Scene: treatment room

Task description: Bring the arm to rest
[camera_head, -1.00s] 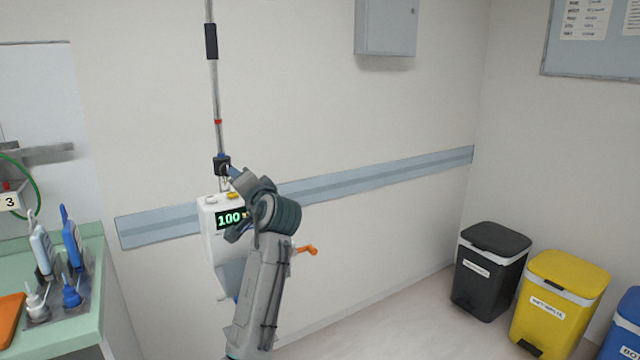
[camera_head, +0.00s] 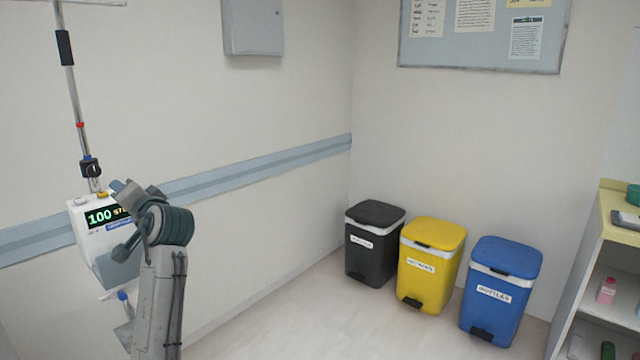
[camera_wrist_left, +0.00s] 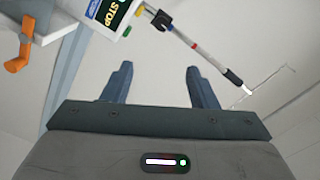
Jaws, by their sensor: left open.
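My left arm (camera_head: 160,290) rises from the bottom left of the head view, bent at a dark ribbed joint. My left gripper (camera_wrist_left: 157,75) shows in the left wrist view with its two fingers spread apart and nothing between them. In the head view its fingers cannot be made out clearly. The arm's upper end overlaps a white pump (camera_head: 82,235) with a green "100" display; whether they touch cannot be told. The pump also shows past the fingers in the left wrist view (camera_wrist_left: 125,8). My right gripper is in neither view.
The pump hangs on a pole (camera_head: 75,100) at the left. A black bin (camera_head: 372,250), a yellow bin (camera_head: 428,275) and a blue bin (camera_head: 500,300) stand by the far wall. A shelf unit (camera_head: 590,265) is at the right edge. The floor (camera_head: 330,320) before the bins is clear.

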